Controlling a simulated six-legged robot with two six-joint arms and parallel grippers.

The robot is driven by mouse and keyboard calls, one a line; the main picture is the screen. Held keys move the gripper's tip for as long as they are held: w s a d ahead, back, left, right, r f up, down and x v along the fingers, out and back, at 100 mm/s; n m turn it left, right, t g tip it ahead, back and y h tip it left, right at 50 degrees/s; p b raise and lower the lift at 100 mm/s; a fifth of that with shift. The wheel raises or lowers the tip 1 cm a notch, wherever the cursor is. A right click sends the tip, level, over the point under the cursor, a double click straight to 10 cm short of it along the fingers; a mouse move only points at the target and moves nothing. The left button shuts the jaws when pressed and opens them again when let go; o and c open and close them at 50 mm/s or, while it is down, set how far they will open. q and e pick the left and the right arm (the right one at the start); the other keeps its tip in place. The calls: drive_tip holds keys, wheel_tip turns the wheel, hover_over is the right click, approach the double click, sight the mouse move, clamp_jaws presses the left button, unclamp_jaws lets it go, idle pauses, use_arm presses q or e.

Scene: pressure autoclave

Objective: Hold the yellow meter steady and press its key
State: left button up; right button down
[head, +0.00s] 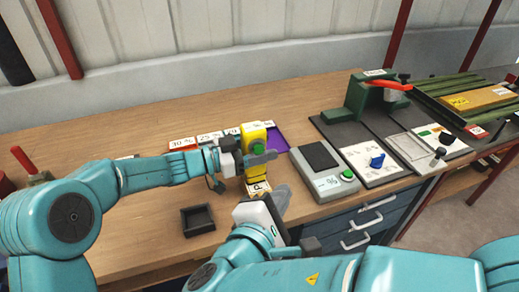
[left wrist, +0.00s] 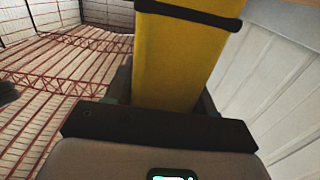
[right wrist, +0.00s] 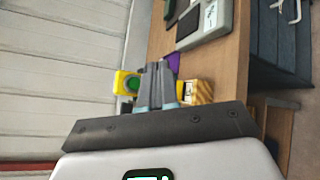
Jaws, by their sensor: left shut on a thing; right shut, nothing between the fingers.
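The yellow meter (head: 254,133) is upright above the bench. My left gripper (head: 250,161) is shut on it from the left. In the left wrist view the yellow body (left wrist: 177,65), with a black band, rises between the fingers. In the right wrist view the meter (right wrist: 121,78) shows its round green key (right wrist: 133,84), left of my right fingertips. My right gripper (head: 283,200) is shut and empty, in front of and below the meter. Its fingers (right wrist: 160,72) partly cover the view there, and I cannot tell the exact gap to the key.
A striped yellow block with a label (head: 258,188) sits below the meter. A black open tray (head: 198,219) is in front. A grey box with a green button (head: 322,172) stands to the right, with a white panel and blue knob (head: 374,162) beyond. A purple tray (head: 277,139) lies behind.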

sight(258, 149)
idle(0.3)
drive_tip(key=w+a, duration=0.2)
drive_tip(key=w, duration=0.6)
drive_tip(key=shift+w+a, duration=0.15)
drive_tip(key=shift+a, duration=0.25)
idle(1.8)
drive_tip(key=shift+w+a, duration=0.15)
drive_tip(key=shift+w, duration=0.3)
drive_tip(key=shift+w+a, duration=0.1)
drive_tip(key=shift+w, duration=0.3)
idle(0.5)
idle(0.4)
drive_tip(key=shift+s+d, duration=0.25)
drive_tip(key=shift+s, duration=0.6)
